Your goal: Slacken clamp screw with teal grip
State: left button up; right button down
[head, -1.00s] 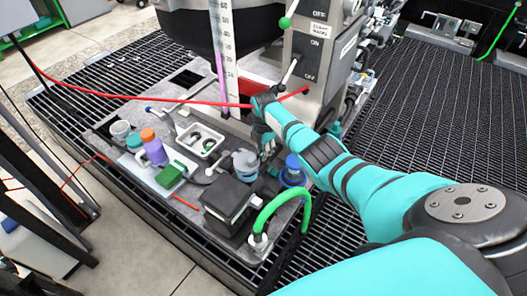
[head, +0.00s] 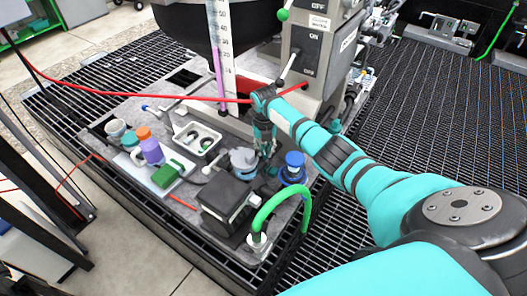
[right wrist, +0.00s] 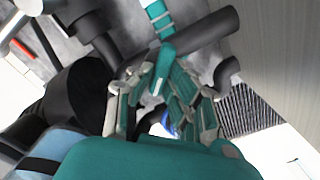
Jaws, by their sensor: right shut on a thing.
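My right gripper (head: 265,146) points down at the grey fitting (head: 243,160) on the bench, beside the blue-capped part. In the right wrist view, its fingers (right wrist: 163,92) are shut around a narrow teal grip (right wrist: 163,70), which I take to be the clamp screw's grip. The grip's lower end is between the fingers, and a teal banded piece (right wrist: 160,20) shows above it. A dark pipe (right wrist: 205,38) runs across behind it. In the head view the grip is too small and covered by the fingers to make out. My left gripper is not in view.
A blue-capped part (head: 294,165) stands just right of the gripper. A black box (head: 230,203) and a green hose (head: 275,200) are in front. A red hose (head: 150,96) crosses behind.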

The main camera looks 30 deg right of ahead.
jog(key=n+b, duration=0.1)
jog(key=b, duration=0.1)
jog(key=n+b, duration=0.1)
jog(key=shift+d+f+n+b, duration=0.15)
jog(key=shift+f+n+b, duration=0.05)
jog(key=shift+n+b, duration=0.2)
jog(key=shift+r+n+b, duration=0.25)
jog(key=shift+n+b, duration=0.45)
jog(key=shift+b, duration=0.45)
jog(key=c, duration=1.3)
grip_release()
notch_tip(320, 180, up, 12)
